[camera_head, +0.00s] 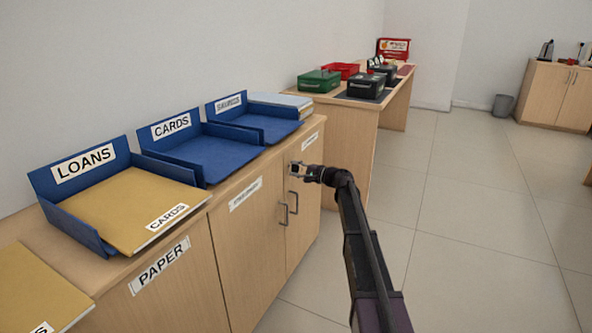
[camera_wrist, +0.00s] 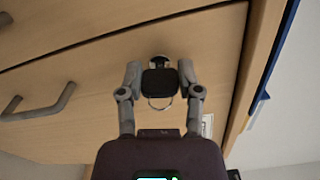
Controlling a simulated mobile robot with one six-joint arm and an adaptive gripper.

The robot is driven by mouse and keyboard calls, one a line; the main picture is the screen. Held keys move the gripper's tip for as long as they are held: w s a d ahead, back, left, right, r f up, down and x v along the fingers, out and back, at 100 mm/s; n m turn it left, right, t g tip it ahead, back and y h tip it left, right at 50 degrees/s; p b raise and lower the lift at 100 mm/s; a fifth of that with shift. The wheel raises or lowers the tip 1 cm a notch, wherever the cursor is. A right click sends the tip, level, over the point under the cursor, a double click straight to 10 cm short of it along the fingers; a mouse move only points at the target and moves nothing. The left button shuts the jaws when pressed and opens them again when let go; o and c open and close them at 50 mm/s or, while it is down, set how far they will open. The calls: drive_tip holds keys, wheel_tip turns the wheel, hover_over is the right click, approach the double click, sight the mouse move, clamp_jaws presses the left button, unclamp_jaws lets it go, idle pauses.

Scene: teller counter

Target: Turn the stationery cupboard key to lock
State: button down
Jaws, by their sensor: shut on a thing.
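The stationery cupboard (camera_head: 248,240) is a light wood unit with two doors and grey bar handles; its label is too small to read surely. In the wrist view its door face (camera_wrist: 90,88) fills the upper part. The key (camera_wrist: 160,83) has a black bow with a thin metal ring hanging from it, and sits at the round lock in the door. My gripper (camera_wrist: 160,76) is shut on the key, one finger on each side of the bow. In the head view my gripper (camera_head: 297,170) is at the upper part of the right door; the key is not clear there.
Blue trays (camera_head: 205,152) and folders stand on the cupboard top. A door handle (camera_wrist: 40,103) is left of my gripper in the wrist view. A desk (camera_head: 345,115) with cash boxes stands beyond. The tiled floor (camera_head: 470,220) to the right is clear.

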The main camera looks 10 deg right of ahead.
drive_tip(key=shift+a+n, duration=0.2)
drive_tip(key=shift+n, duration=1)
drive_tip(key=shift+c, duration=1.4)
unclamp_jaws()
drive_tip(key=shift+d, duration=0.2)
drive_tip(key=v, duration=1.2)
drive_tip(key=shift+a, duration=0.1)
drive_tip(key=shift+a+f, duration=0.1)
